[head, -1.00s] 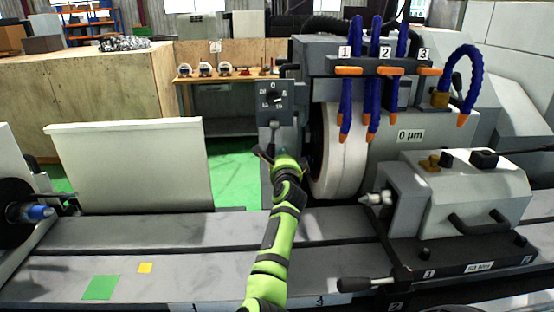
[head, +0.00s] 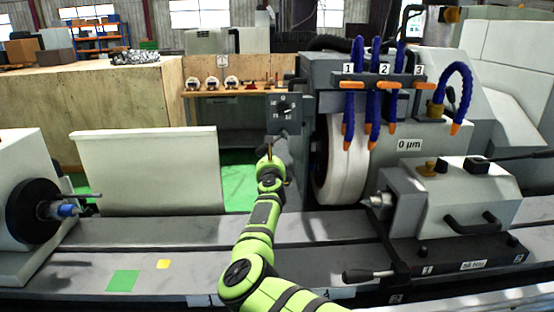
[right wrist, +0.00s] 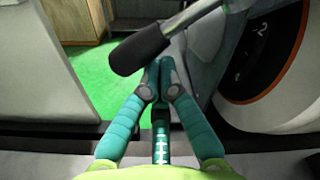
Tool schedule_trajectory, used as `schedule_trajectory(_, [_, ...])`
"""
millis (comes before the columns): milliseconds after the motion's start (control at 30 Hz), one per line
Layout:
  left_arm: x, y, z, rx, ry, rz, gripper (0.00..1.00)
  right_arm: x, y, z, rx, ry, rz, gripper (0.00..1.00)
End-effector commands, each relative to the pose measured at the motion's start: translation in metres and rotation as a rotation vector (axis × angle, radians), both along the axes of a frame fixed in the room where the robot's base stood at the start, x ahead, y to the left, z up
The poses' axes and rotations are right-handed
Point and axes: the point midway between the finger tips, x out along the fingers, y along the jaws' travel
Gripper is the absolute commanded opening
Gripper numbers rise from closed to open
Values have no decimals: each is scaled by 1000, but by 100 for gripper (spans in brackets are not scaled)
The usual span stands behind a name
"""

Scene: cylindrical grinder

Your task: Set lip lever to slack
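In the right wrist view a lever with a thick black grip (right wrist: 140,50) on a metal rod crosses just past my fingertips. No label on it is readable, so I cannot tell whether it is the lip lever. My right gripper (right wrist: 161,64) has its teal fingers brought together at the tips, with nothing seen between them. The grip lies just beyond the tips; contact is unclear. In the head view the right gripper (head: 270,152) is below the dial panel, left of the grinding wheel, and hides most of this lever. My left gripper is out of view.
The dial panel (head: 284,113) hangs above the gripper. The white grinding wheel (head: 341,165) is close on its right. The tailstock (head: 460,200) has a black-knobbed lever (head: 368,275) at its front.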

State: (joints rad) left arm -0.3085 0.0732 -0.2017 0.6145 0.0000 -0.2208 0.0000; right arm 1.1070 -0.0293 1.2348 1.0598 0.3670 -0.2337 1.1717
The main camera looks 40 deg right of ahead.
Motion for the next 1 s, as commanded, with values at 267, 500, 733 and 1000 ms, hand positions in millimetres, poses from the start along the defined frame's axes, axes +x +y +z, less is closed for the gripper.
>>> schedule_trajectory(267, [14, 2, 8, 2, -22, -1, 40, 5, 6, 5, 75, -60, 3, 0])
schedule_trajectory(500, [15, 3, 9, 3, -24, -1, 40, 6, 7, 6, 91, -76, 3, 0])
schedule_trajectory(733, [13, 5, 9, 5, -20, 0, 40, 6, 7, 6, 91, -77, 2, 0])
schedule_trajectory(1000, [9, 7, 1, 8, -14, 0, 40, 6, 7, -3, 90, -75, 1, 0])
